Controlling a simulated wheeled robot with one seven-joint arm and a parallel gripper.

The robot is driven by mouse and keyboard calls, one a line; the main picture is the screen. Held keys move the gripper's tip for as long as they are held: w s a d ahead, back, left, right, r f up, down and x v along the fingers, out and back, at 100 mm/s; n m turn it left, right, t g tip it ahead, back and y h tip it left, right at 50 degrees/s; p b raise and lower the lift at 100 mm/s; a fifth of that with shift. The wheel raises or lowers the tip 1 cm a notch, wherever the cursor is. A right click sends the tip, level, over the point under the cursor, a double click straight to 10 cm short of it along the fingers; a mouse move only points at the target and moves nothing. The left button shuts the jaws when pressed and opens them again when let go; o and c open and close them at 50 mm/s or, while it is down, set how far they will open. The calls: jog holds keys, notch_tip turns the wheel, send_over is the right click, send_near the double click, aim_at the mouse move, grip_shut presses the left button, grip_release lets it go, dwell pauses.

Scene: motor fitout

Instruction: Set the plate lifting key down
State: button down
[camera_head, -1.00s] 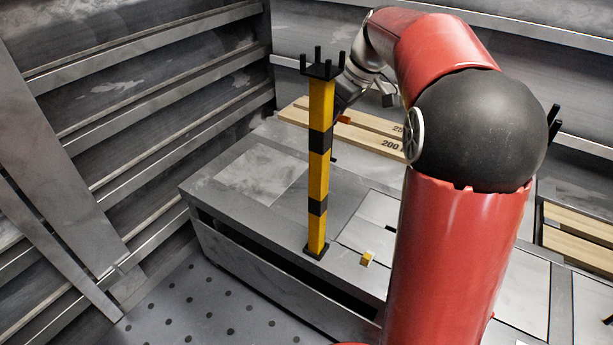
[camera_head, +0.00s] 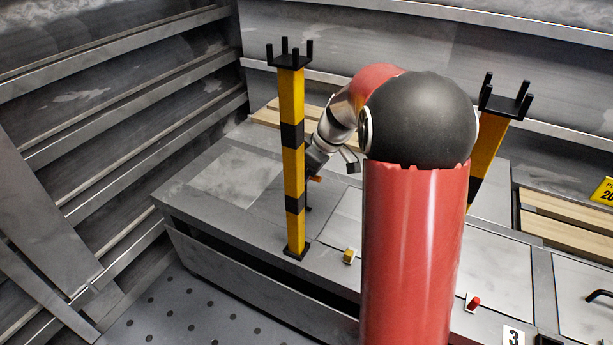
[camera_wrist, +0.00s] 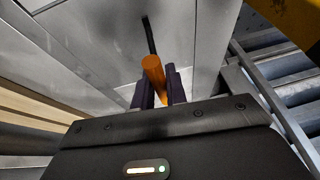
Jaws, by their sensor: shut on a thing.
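The plate lifting key has an orange handle (camera_wrist: 153,72) and a thin dark shaft. My gripper (camera_wrist: 157,95) is shut on the handle, with dark fingers on both sides. In the wrist view the shaft points away over a bare grey plate of the bench. In the head view the orange handle (camera_head: 315,178) shows just right of a yellow-black post, low over the grey bench top (camera_head: 230,178). My gripper is partly hidden there behind the post. I cannot tell whether the shaft touches the bench.
A yellow-black post (camera_head: 292,160) with a pronged black top stands close left of my gripper. A second post (camera_head: 487,145) stands right of my arm. A small yellow block (camera_head: 349,256) and a red knob (camera_head: 474,303) sit on the bench. Wooden planks (camera_head: 265,117) lie behind.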

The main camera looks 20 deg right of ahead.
jog(key=shift+f, duration=0.2)
jog(key=c, duration=1.4)
grip_release()
jog(key=shift+r, duration=0.1)
jog(key=shift+r, duration=0.1)
